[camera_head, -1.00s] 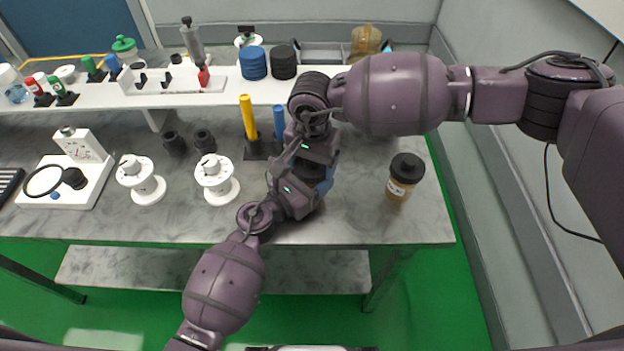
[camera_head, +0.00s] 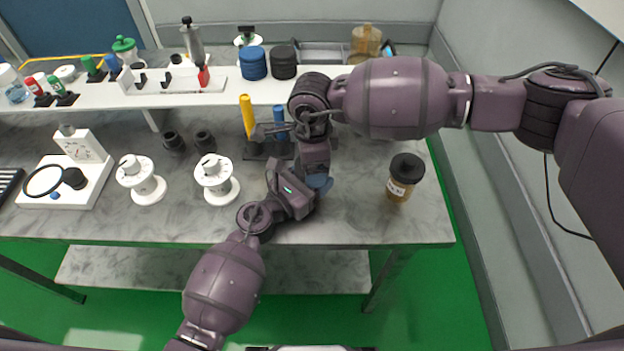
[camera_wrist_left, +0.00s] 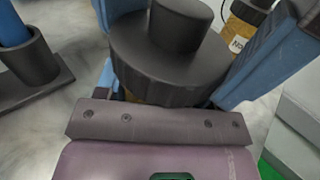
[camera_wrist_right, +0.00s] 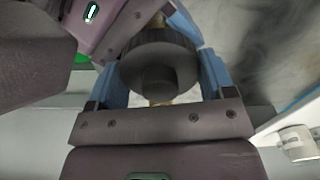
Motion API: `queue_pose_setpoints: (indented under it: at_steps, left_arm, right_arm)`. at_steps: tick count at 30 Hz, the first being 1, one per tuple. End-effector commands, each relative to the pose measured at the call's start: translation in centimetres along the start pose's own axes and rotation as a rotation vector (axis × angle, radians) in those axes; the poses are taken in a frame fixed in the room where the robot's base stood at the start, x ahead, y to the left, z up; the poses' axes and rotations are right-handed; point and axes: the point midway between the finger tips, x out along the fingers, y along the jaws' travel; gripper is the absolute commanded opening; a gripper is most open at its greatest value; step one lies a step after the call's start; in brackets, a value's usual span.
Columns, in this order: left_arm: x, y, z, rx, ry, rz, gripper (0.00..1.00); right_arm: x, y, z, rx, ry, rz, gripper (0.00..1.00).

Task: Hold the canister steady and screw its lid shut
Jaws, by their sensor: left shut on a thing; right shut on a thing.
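The lid, with a raised round knob, also shows face-on in the right wrist view (camera_wrist_right: 157,72). My left gripper (camera_head: 304,199) is shut on the canister's body below the lid. My right gripper (camera_head: 319,184) comes from the far side and is shut around the lid, with blue fingers on either side in its wrist view. Whether the lid sits level on the rim cannot be told.
An amber jar with a black lid (camera_head: 402,178) stands to the right. Two white spools (camera_head: 215,178), black cups and a holder with yellow (camera_head: 248,117) and blue sticks stand to the left. A raised white shelf (camera_head: 100,97) runs behind. The front right tabletop is clear.

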Motion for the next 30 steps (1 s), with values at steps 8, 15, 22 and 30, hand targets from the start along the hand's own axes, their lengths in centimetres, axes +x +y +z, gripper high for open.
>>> queue_pose_setpoints:
  at_steps: [8, 15, 22, 30]
  left_arm:
    - [-0.02, 0.04, 0.00, 0.000, 0.000, 0.001, 0.00]
    - [-0.02, 0.05, -0.01, 0.000, 0.000, 0.001, 0.00]
    - [-0.02, 0.04, -0.01, 0.000, 0.000, 0.001, 0.00]
    - [-0.02, 0.04, -0.01, 0.000, 0.000, 0.001, 0.00]
  right_arm:
    - [0.00, 0.01, 0.00, 0.127, 0.001, 0.000, 0.47]
    - [0.00, 0.01, 0.00, 0.125, 0.001, 0.000, 0.79]
    - [0.00, 0.01, 0.00, 0.124, 0.000, 0.000, 1.00]
    - [-0.68, -0.04, -0.01, 0.124, 0.000, -0.001, 1.00]
